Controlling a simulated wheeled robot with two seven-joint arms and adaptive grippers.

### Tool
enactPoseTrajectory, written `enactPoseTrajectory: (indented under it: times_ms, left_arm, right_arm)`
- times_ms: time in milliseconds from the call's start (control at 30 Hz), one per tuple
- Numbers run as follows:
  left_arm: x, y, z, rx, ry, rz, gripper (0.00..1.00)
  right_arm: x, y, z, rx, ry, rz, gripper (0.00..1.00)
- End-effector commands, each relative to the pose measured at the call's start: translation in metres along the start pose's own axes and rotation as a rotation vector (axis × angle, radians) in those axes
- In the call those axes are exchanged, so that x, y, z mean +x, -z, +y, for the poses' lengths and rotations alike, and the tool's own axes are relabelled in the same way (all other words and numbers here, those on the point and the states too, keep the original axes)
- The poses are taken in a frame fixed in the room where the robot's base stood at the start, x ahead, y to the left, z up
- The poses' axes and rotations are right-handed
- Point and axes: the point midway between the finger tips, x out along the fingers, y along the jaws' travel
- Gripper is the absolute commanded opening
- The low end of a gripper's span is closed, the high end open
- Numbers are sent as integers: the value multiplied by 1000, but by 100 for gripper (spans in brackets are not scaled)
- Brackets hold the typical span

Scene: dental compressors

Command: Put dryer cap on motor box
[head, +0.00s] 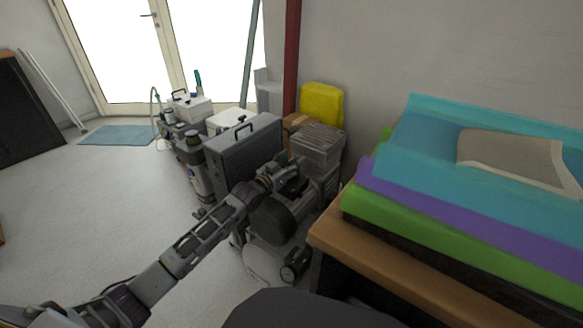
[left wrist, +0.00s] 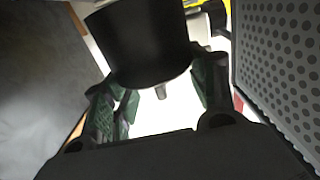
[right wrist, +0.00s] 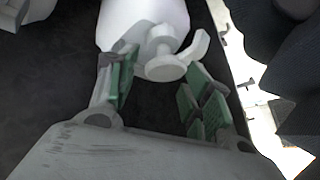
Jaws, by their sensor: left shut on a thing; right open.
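In the left wrist view a black cylindrical piece, which I take for the dryer cap (left wrist: 145,45), sits between the green-padded fingers of my left gripper (left wrist: 160,95). The gripper is shut on it. In the head view my left gripper (head: 288,182) is beside the front right of a grey box with a top handle, which I take for the motor box (head: 235,150). The held cap is hard to make out there. My right gripper (right wrist: 155,95) is open in the right wrist view, with a white cylinder with a tap (right wrist: 150,25) just beyond its fingers.
A dark rounded compressor part (head: 275,218) lies below my left gripper. A grille-topped grey box (head: 318,145) stands to its right. A bench (head: 335,240) with coloured stacked sheets (head: 430,200) fills the right.

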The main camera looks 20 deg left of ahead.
Motion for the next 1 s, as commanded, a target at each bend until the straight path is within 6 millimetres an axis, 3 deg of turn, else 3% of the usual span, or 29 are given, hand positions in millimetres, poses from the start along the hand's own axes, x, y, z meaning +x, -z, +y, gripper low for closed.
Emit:
enactPoseTrajectory:
  times_ms: [167,667,700,833,1000]
  left_arm:
    - [0,-14,0,0,0,0,31]
    - [0,-18,0,0,0,1,31]
    - [0,-18,0,0,0,0,62]
    - [0,-18,0,0,0,0,78]
    - [0,-18,0,0,0,0,79]
  right_arm:
    - [10,-5,1,12,8,23,50]
    - [10,-5,1,14,9,27,50]
    - [10,-5,1,14,9,27,50]
    - [10,-4,1,14,9,27,50]
    - [10,-4,1,13,9,27,50]
